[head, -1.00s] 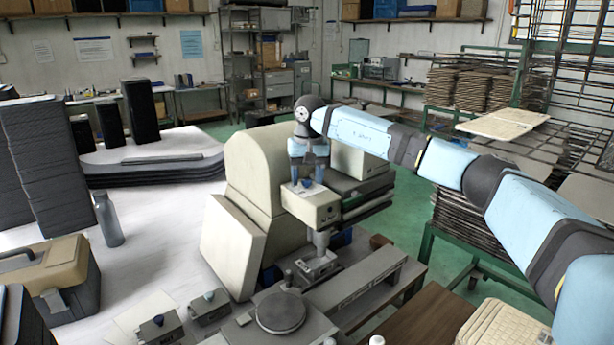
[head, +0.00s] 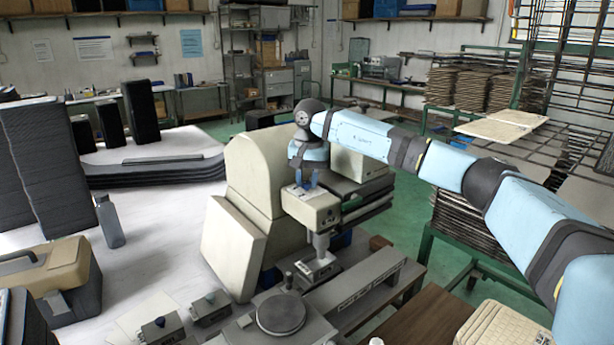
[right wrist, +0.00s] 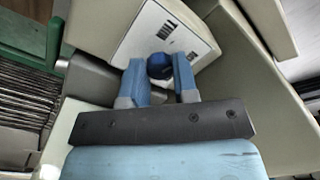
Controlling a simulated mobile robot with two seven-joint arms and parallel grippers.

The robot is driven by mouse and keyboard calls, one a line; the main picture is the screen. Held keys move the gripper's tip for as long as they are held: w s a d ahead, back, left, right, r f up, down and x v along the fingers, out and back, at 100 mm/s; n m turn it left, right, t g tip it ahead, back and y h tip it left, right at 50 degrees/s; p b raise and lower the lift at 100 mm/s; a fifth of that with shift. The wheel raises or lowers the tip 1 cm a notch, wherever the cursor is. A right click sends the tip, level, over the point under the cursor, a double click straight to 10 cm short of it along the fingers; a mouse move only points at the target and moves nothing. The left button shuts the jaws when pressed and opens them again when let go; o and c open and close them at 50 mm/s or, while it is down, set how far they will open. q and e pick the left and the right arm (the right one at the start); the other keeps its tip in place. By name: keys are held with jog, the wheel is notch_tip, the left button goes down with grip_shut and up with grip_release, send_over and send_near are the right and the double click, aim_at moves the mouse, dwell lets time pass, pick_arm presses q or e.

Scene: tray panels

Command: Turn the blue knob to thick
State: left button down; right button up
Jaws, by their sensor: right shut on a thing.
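The blue knob (right wrist: 159,66) sits on the pale top face of the cream machine's head (head: 318,210). In the right wrist view it lies between the two blue fingers of my right gripper (right wrist: 158,72), which is shut on it. In the head view the right gripper (head: 306,183) reaches down onto the machine head, and its fingers mostly hide the knob. Small dark markings (right wrist: 165,32) show on the plate beside the knob, too small to read. Which marking the knob points to cannot be told. My left gripper is not in view.
A grey bench with a round plate (head: 281,314) stands in front of the machine. Two small boxes with knobs (head: 160,328) (head: 209,306) lie on the white table, beside a grey bottle (head: 109,222) and a tan toolbox (head: 45,280). Stacked racks (head: 460,90) stand at right.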

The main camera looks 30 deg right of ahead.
jog(key=shift+r+m+p, duration=0.15)
jog(key=shift+m+p, duration=0.15)
jog(key=shift+m, duration=0.6)
jog(key=m+p, duration=0.1)
jog(key=m, duration=0.1)
jog(key=shift+m, duration=0.4)
jog(key=m+p, duration=0.1)
jog(key=m, duration=0.4)
jog(key=m+p, duration=0.1)
jog(key=m, duration=0.4)
jog(key=shift+h, duration=0.3)
jog(key=m+p, duration=0.1)
jog(key=m, duration=0.4)
jog(key=shift+m, duration=0.6)
jog(key=o, duration=0.9)
